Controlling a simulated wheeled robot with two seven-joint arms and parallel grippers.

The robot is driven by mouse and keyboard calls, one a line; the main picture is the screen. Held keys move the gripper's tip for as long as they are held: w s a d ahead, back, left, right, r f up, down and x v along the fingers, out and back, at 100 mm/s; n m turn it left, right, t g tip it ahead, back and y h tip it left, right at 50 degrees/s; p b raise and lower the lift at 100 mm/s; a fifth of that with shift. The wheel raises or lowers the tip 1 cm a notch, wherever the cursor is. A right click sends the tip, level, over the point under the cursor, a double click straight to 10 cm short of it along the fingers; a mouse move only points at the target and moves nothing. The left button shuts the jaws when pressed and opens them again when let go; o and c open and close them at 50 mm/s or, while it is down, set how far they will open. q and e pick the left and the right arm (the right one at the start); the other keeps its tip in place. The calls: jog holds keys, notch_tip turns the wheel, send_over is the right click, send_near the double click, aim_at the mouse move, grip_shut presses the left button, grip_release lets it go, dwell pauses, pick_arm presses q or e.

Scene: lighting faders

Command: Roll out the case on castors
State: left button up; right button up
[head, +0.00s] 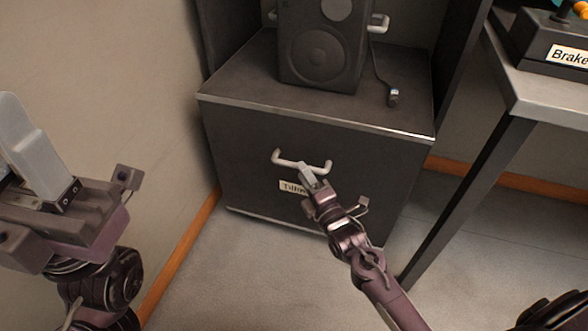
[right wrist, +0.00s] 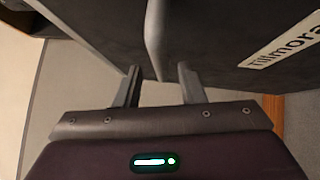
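The dark grey case (head: 300,165) stands on the floor against the wall, with a pale-edged top. Its front has a light bar handle (head: 290,160) and a white label, partly hidden by my gripper. No castors show. My right gripper (head: 305,172) is at the right part of the handle. In the right wrist view its two fingers (right wrist: 160,85) stand apart, with the handle (right wrist: 156,40) between them and gaps on both sides. My left gripper (head: 22,125) is raised at the left edge, away from the case; its finger gap cannot be made out.
A dark loudspeaker (head: 322,50) stands on the case, with a cable and plug (head: 393,97) lying beside it. A table (head: 545,95) with a labelled box (head: 550,45) stands at right, its leg near the case. Carpeted floor (head: 245,270) in front is clear except for my arms.

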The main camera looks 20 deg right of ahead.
jog(key=shift+b+x, duration=0.45)
jog(key=shift+x, duration=1.4)
jog(key=shift+f, duration=0.1)
grip_shut()
